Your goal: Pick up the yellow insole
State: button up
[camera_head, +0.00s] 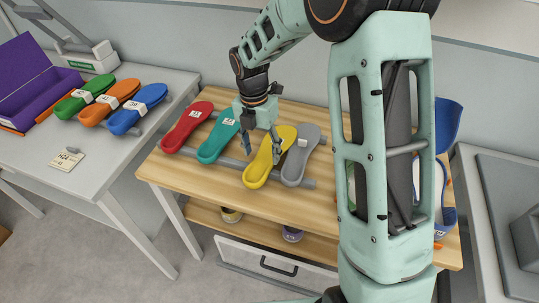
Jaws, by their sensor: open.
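The yellow insole (260,168) lies on the wooden table (310,206), between the teal insole (211,150) on its left and the grey insole (297,168) on its right. Its near end rests over a grey bar (228,162). My gripper (262,149) points down over the upper half of the yellow insole. Its fingers are apart, one toward the left edge and one toward the right edge of the insole. Nothing is held. I cannot tell whether the fingertips touch the insole.
A red insole (186,130) lies at the left end of the row. A left table (85,175) holds green, orange and blue insoles, a tag and a purple box (32,85). My arm hides much of the wooden table's right part. A blue item (447,125) shows behind it.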

aim_at(262, 164)
notch_tip(262, 164, down, 3)
jog(key=shift+s+f, duration=0.1)
jog(key=shift+f, duration=0.05)
jog(key=shift+c, duration=0.4)
jog(key=c, duration=1)
jog(key=shift+o, duration=0.2)
